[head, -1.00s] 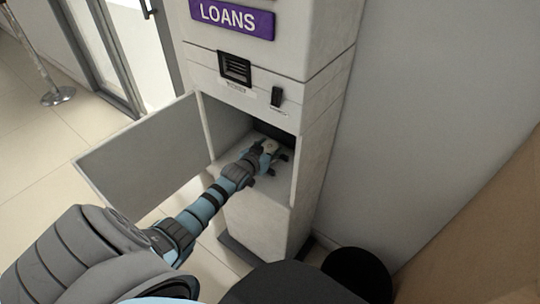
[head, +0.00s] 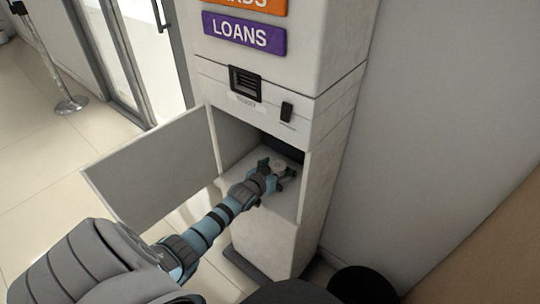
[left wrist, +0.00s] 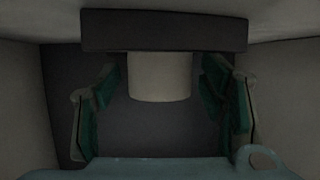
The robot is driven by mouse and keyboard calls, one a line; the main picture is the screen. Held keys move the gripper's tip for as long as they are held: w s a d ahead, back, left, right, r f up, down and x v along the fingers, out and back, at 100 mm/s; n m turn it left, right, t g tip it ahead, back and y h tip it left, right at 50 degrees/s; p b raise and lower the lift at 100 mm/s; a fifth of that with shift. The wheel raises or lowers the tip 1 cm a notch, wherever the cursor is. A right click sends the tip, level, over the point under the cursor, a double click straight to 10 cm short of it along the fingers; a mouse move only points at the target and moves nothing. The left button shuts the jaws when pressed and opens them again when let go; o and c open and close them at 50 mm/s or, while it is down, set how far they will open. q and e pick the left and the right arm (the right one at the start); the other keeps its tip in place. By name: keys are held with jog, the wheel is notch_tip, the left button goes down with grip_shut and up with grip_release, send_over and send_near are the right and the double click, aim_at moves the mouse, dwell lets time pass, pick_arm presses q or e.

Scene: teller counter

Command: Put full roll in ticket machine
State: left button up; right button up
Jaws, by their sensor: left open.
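The ticket machine (head: 285,65) is a pale upright cabinet with its lower door (head: 155,165) swung open to the left. A pale roll (head: 283,162) is inside the open compartment, beyond my left gripper (head: 277,172). My left gripper reaches in through the opening with its fingers spread. In the left wrist view the roll (left wrist: 160,77) sits between the two green-padded fingers, with a visible gap on each side. Its far end meets a dark bar (left wrist: 165,32); how it is held there is hidden. My right gripper is not in view.
The compartment walls (left wrist: 18,100) stand close on both sides of the gripper. A dark slot (head: 244,84) and a small black fitting (head: 286,111) are on the front above the opening. A wall is at the right, and a post (head: 72,104) stands far left.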

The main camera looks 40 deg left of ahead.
aim_at(275, 169)
pick_arm(q)
jog(key=p+v, duration=0.1)
jog(key=v, duration=0.1)
jog(key=p+v, duration=0.1)
jog(key=v, duration=0.1)
jog(key=p+v, duration=0.2)
jog(key=shift+s+r, duration=0.1)
jog(key=shift+r, duration=0.3)
jog(key=v, duration=0.4)
jog(key=shift+s+d+p, duration=0.1)
jog(key=shift+s+p, duration=0.25)
jog(key=shift+s, duration=0.15)
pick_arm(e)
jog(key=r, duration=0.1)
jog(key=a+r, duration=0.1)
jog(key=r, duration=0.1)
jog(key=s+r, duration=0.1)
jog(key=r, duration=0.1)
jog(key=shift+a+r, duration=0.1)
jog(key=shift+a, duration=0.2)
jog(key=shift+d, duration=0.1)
